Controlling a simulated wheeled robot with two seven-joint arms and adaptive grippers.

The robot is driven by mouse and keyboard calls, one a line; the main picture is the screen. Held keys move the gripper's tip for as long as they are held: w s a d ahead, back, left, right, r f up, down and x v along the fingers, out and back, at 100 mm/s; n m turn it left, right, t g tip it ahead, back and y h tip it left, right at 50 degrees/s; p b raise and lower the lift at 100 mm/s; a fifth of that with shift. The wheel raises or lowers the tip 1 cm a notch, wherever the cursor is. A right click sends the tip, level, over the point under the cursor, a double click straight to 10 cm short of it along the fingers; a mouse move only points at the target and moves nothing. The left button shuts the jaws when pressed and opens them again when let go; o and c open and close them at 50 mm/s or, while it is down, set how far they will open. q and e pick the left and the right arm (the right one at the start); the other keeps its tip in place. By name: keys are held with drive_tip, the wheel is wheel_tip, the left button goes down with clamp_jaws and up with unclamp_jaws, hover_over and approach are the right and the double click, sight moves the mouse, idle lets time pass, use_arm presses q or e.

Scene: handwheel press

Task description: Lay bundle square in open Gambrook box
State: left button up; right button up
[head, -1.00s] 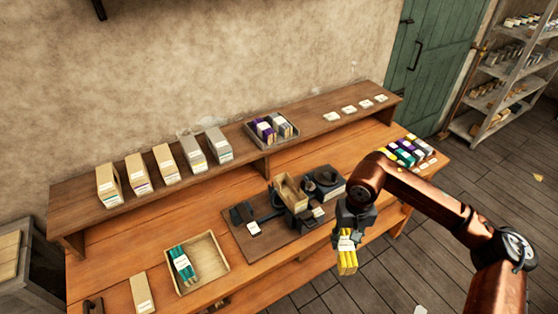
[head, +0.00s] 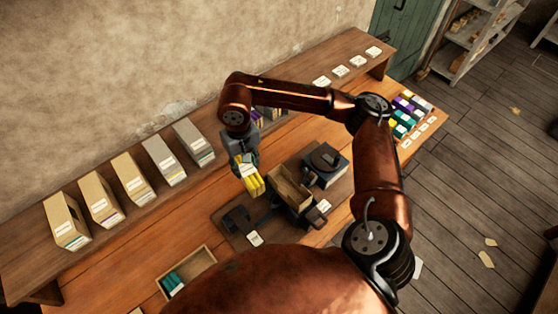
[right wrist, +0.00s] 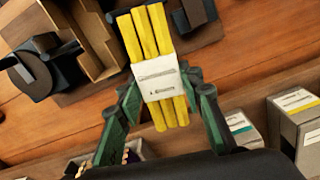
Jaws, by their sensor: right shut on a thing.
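My right gripper (head: 246,167) is shut on a bundle of yellow sticks (head: 253,185) with a white label band. It holds the bundle in the air, just left of an open brown box (head: 291,187) on the press. In the right wrist view the bundle (right wrist: 147,35) juts out between the dark green fingers (right wrist: 162,92), its label facing the camera. The open box (right wrist: 82,38) shows there at upper left, apart from the bundle. I cannot read a name on this box. My left gripper is not in view.
Several upright labelled boxes (head: 117,203) stand on the raised shelf behind. The press's dark wheel part (head: 325,160) is right of the open box. A tray (head: 201,262) with a teal bundle lies in front. Colourful bundles (head: 409,110) lie at the right end.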

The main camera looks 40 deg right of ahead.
drive_tip(key=m, duration=0.1)
drive_tip(key=d+m+p, duration=0.1)
drive_tip(key=m, duration=0.1)
drive_tip(key=m+p, duration=0.1)
drive_tip(key=m, duration=0.1)
drive_tip(key=shift+s+d, duration=0.35)
drive_tip(key=d+m+p, duration=0.1)
drive_tip(key=m, duration=0.3)
use_arm(q)
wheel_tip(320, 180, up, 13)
drive_tip(key=p, duration=1)
use_arm(e)
drive_tip(key=m, duration=2.5)
hover_over(290, 194)
drive_tip(key=f, duration=0.2)
drive_tip(key=shift+f+b, duration=1.85)
drive_tip(key=shift+f, duration=1.4)
drive_tip(key=shift+f+b, duration=1.15)
drive_tip(key=shift+f, duration=0.25)
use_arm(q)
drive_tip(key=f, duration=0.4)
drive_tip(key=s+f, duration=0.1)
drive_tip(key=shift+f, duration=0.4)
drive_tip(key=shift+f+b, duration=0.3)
use_arm(e)
drive_tip(key=shift+f, duration=0.15)
